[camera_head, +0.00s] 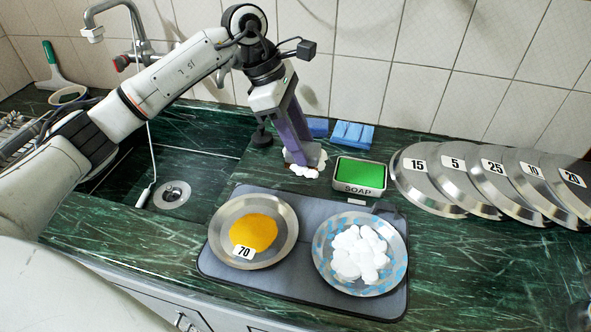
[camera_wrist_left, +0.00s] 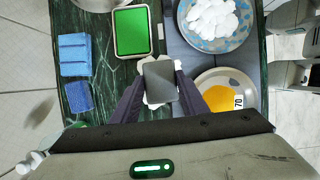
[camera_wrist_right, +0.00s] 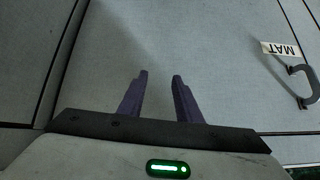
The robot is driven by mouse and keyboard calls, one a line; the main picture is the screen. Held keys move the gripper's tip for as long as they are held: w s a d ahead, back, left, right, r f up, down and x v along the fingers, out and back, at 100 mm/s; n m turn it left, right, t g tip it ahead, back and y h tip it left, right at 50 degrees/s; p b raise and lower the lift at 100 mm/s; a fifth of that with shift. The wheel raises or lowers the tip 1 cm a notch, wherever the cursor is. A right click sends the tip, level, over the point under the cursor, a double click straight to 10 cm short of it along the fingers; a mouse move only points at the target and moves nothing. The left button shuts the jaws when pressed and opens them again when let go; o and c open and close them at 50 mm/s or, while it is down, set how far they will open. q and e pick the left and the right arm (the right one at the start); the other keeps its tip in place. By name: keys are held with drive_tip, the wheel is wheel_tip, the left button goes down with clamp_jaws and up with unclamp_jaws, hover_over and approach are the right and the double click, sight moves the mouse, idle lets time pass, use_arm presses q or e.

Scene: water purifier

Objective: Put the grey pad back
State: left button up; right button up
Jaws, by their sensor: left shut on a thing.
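The grey pad (camera_wrist_left: 160,82) is between the fingers of my left gripper (camera_head: 297,158) and shows best in the left wrist view. The left gripper (camera_wrist_left: 161,88) is shut on it, pointing down over the counter behind the dark mat. White foam (camera_head: 304,172) shows around and below the fingertips; I cannot tell whether the pad touches the counter. In the head view the fingers mostly hide the pad. My right gripper (camera_wrist_right: 160,75) is open and empty, in front of a grey panel; it does not show in the head view.
A green sponge in a SOAP tray (camera_head: 360,190) stands just right of the left gripper, blue sponges (camera_head: 352,134) behind. On the mat (camera_head: 303,297) are a plate with orange stuff (camera_head: 222,218) and a foamy plate (camera_head: 322,250). Numbered lids (camera_head: 435,195) stand right; the sink (camera_head: 195,165) is left.

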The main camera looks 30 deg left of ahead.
use_arm(q)
drive_tip(key=w+a+n+t+y, duration=0.25)
drive_tip(key=w+a+n, duration=0.25)
drive_tip(key=n, duration=0.3)
drive_tip(key=shift+n, duration=0.3)
drive_tip(key=f, duration=0.9)
drive_tip(key=shift+w+d, duration=0.1)
drive_tip(key=shift+d, duration=0.1)
drive_tip(key=shift+f, duration=0.2)
drive_tip(key=o, duration=1)
drive_tip(key=shift+r, duration=0.1)
drive_tip(key=shift+o, duration=0.2)
drive_tip(key=v, duration=1.2)
drive_tip(key=shift+a, duration=0.25)
